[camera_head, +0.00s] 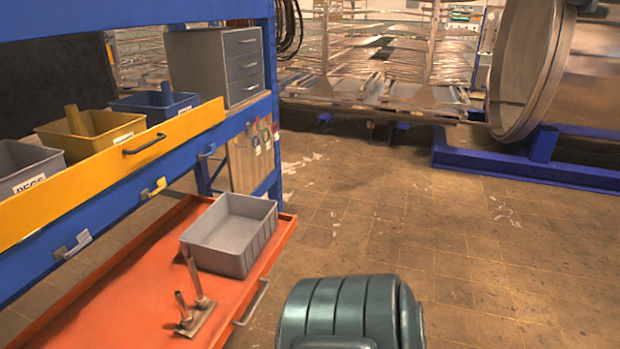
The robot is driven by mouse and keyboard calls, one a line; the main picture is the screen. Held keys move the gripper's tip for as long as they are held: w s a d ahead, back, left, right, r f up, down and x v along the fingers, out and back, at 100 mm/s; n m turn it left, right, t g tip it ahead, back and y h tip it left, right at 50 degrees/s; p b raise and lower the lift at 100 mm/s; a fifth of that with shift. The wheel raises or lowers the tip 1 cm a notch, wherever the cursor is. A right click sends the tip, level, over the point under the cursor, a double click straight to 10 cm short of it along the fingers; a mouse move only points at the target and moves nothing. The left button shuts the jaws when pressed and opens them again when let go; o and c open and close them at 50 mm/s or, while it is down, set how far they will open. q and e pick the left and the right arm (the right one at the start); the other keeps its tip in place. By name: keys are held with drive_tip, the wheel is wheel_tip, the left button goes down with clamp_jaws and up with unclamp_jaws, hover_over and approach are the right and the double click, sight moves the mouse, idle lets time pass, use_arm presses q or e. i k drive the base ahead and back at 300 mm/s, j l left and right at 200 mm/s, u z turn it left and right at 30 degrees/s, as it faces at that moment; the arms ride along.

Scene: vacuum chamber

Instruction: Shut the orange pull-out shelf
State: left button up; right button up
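The orange pull-out shelf (128,290) is at the lower left, under the blue rack, and is pulled out from it into the aisle. Its handle (250,303) is on the front edge, facing right. On the shelf sit a grey open bin (232,234) and a metal piece with upright posts (195,310). Neither of my grippers is in view, and nothing is seen touching the handle.
Above, a yellow shelf front (110,170) with its own handle (145,143) bears several bins. A grey drawer cabinet (215,65) stands behind it. A round chamber door (527,65) on a blue base stands back right. Tiled floor (420,215) between is mostly clear.

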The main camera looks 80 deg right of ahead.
sight(129, 301)
drive_tip(key=l+z, duration=0.15)
drive_tip(key=z, duration=0.35)
drive_tip(key=i+z, duration=0.15)
drive_tip(key=z, duration=0.35)
drive_tip(key=i+l+z, duration=0.1)
drive_tip(key=z, duration=0.4)
drive_tip(key=i+z, duration=0.15)
drive_tip(key=z, duration=0.35)
